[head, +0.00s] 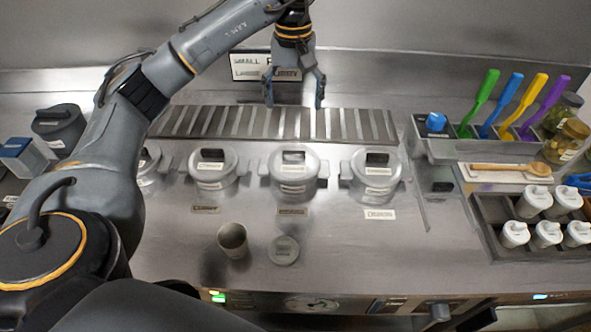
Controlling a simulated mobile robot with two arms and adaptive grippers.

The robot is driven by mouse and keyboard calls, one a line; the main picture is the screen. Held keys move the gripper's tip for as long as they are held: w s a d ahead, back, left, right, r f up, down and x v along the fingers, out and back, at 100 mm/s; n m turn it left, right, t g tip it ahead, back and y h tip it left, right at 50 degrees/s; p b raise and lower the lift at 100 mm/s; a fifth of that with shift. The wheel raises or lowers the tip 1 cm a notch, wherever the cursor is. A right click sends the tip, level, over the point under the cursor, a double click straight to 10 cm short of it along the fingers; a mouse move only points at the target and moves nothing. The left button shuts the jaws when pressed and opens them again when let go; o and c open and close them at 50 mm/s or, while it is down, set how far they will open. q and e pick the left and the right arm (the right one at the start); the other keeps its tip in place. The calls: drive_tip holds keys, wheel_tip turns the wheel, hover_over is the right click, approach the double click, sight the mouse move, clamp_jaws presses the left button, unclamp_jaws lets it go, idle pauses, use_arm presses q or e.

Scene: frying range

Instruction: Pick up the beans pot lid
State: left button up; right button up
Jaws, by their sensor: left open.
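Several grey lidded pots stand in a row on the steel counter: one partly hidden by my left arm, then a left pot (213,170), a middle pot (293,172) and a right pot (377,176). Their lids have dark handles and small labels. I cannot read which label says beans. A small round grey lid (284,251) lies flat on the counter beside an open cup (232,240). My left gripper (294,102) is open and empty, fingers pointing down, above and behind the middle pot, over the slatted grate. My right gripper is not in view.
The slatted grate (230,122) runs behind the pots, with a sign (266,66) at the wall. At right are a rack of coloured utensils (478,103), a wooden spoon (511,169) and a tray of white-capped containers (545,233).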

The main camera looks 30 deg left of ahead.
use_arm(q)
drive_tip(key=f, duration=0.1)
hover_over(294, 154)
drive_tip(key=f, duration=0.7)
drive_tip(key=shift+w+a+f, duration=0.1)
drive_tip(key=shift+w+f, duration=0.15)
drive_tip(key=shift+f, duration=0.65)
drive_tip(key=shift+s+f, duration=0.1)
drive_tip(key=shift+f, duration=0.1)
drive_tip(key=f+p, duration=0.2)
drive_tip(key=f, duration=0.2)
drive_tip(key=shift+s, duration=0.2)
drive_tip(key=shift+f, duration=0.4)
drive_tip(key=c, duration=1.3)
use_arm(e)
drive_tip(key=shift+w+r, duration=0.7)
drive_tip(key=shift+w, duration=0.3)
use_arm(q)
drive_tip(key=shift+r, duration=0.1)
